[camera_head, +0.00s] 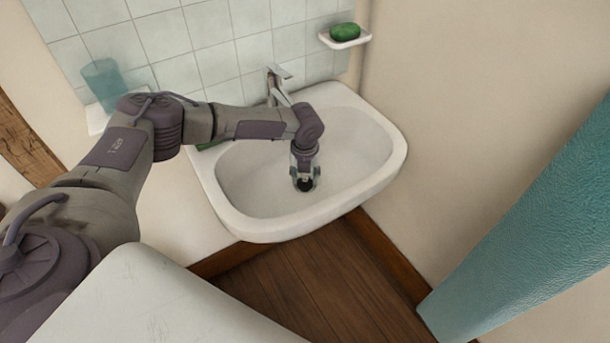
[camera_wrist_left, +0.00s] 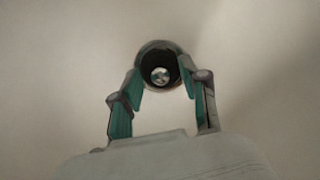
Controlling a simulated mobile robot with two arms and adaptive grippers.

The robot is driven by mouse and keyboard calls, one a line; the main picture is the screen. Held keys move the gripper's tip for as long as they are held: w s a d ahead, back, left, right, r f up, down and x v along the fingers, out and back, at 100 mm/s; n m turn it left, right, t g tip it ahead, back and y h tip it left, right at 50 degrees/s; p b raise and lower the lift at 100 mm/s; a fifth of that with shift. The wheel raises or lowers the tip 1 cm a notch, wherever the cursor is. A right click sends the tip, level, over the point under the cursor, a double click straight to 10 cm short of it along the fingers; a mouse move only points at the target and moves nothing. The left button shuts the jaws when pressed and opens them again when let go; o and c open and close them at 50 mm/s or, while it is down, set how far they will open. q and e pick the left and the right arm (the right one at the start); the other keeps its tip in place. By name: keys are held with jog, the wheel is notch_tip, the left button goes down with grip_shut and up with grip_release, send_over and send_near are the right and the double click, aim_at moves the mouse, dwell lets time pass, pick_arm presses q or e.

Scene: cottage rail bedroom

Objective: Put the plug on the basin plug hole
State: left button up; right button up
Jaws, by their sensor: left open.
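The white basin (camera_head: 250,224) is fixed to the wall. My left gripper (camera_head: 304,184) reaches down into the bowl. In the left wrist view its two teal-padded fingers (camera_wrist_left: 162,84) stand apart, one on each side of a black round plug (camera_wrist_left: 148,72) with a shiny centre. The plug appears to lie within the greyish rim of the plug hole (camera_wrist_left: 158,43); I cannot tell whether it is fully seated. In the head view the plug shows only as a dark spot between the fingers. My right gripper is not in view.
A tap (camera_head: 277,84) stands at the back of the basin, close to my left forearm. A green soap (camera_head: 345,32) lies on a small wall dish. A teal cup (camera_head: 104,82) stands on a shelf at the left. A teal panel (camera_head: 530,215) is at the right.

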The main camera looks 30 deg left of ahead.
aim_at(305, 187)
pick_arm(q)
notch_tip(305, 187, up, 12)
jog(key=s, duration=0.1)
jog(key=shift+s+d, duration=0.15)
jog(key=shift+d, duration=0.15)
dwell(0.3)
